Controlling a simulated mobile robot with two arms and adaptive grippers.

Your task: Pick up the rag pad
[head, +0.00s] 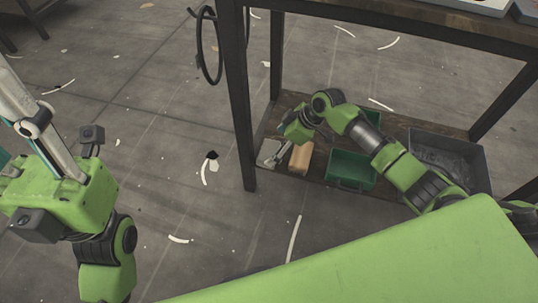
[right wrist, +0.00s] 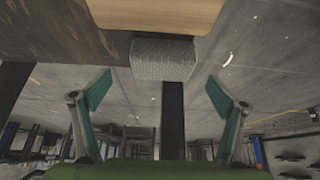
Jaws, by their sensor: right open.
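The rag pad (right wrist: 162,58) is a grey, textured block in the right wrist view, at the shelf's edge beside a tan block. In the head view it shows as a pale patch (head: 268,149) at the left end of the low shelf, partly hidden by my right gripper (head: 277,154). My right gripper is open; in its wrist view the teal fingertips (right wrist: 158,92) are apart with nothing between them, and the pad appears ahead, between their lines. My left gripper (head: 28,125) is at the left edge, cut off by the frame, away from the shelf.
On the low shelf (head: 318,181), the tan block (head: 301,158) lies right beside the pad. A green bin (head: 352,170) and a grey bin (head: 472,160) stand further right. A dark table leg (head: 240,100) rises close left of the pad. The floor to the left is open.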

